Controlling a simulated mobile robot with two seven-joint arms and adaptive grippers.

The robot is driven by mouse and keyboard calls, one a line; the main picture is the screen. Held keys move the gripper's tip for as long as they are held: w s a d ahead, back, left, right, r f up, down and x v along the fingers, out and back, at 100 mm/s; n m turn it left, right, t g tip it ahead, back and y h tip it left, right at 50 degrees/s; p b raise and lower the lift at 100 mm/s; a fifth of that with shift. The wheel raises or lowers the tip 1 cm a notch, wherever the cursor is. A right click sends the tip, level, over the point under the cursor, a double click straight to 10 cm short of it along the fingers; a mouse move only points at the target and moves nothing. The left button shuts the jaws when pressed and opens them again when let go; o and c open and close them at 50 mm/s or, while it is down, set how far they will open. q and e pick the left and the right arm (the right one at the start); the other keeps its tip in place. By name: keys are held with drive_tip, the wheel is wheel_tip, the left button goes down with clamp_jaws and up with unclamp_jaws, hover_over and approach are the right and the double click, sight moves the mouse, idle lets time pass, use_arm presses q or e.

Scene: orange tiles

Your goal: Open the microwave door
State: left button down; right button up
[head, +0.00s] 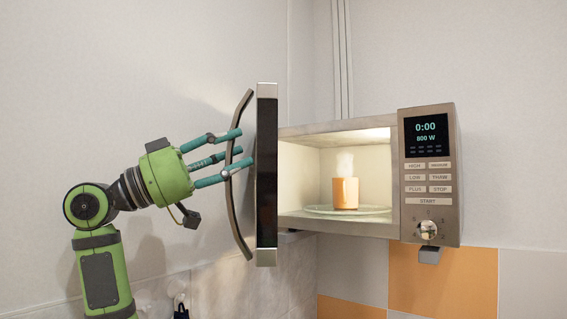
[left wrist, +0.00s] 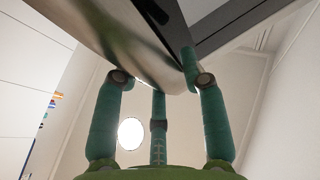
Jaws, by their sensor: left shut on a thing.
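The microwave (head: 340,128) is on the right in the head view. Its door (head: 267,175) stands wide open and is seen nearly edge-on at the left of the lit cavity. A curved metal handle (head: 233,180) runs down the door's left side. My left gripper (head: 240,155) has its teal fingers around the handle and is shut on it. In the left wrist view the handle (left wrist: 125,50) passes between the fingers, close to the camera. My right gripper is not in view.
Inside the cavity, an orange steaming cup (head: 345,193) stands on a glass turntable (head: 318,211). The control panel (head: 428,160) is at the right and reads 0:00. Plain walls lie behind, with orange and grey tiles (head: 442,281) below.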

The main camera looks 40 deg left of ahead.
use_arm(q)
drive_tip(key=s+a, duration=0.3)
drive_tip(key=a, duration=0.2)
drive_tip(key=shift+s, duration=0.2)
drive_tip(key=shift+r, duration=0.15)
drive_tip(key=c, duration=0.7)
unclamp_jaws()
drive_tip(key=shift+d, duration=0.1)
drive_tip(key=shift+r, duration=5)
